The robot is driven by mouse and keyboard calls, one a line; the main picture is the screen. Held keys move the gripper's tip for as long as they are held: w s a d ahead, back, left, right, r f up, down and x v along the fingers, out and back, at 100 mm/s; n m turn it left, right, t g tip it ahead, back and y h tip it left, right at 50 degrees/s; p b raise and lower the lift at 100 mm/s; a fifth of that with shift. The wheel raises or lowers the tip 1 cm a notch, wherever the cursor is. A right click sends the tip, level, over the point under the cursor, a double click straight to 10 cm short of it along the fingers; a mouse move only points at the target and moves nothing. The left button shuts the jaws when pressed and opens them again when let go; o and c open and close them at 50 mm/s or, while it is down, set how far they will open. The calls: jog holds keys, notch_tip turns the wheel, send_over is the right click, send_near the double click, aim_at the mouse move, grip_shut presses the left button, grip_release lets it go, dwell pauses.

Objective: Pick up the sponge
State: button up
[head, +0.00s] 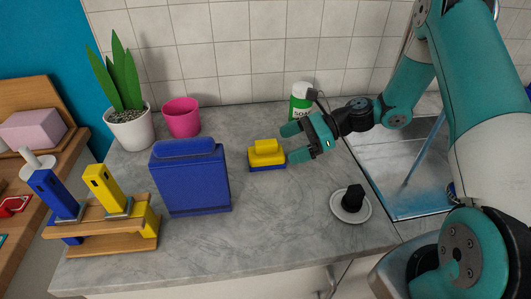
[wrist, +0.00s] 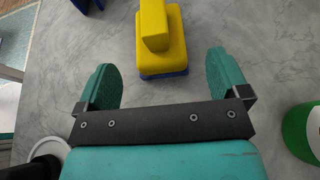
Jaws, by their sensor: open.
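The sponge (head: 266,155) is yellow on top with a raised block and has a blue underside. It lies on the grey counter, just left of my gripper in the head view. My gripper (head: 292,143) is open, its two teal fingers spread and pointing toward the sponge. In the wrist view the sponge (wrist: 160,42) is straight ahead of my gripper (wrist: 172,75), at the middle between the fingers' lines. Its near end lies about level with the fingertips, and nothing is held.
A green-and-white soap bottle (head: 301,102) stands behind my gripper. A blue container (head: 190,180) stands left of the sponge. A saucer (head: 338,206) with a black object lies front right, by the sink (head: 410,175). A pink pot (head: 182,117) stands back left.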

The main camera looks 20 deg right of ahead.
aim_at(269, 152)
jog(key=shift+p+x, duration=0.65)
jog(key=shift+x, duration=2.55)
jog(key=shift+r, duration=0.1)
jog(key=c, duration=1)
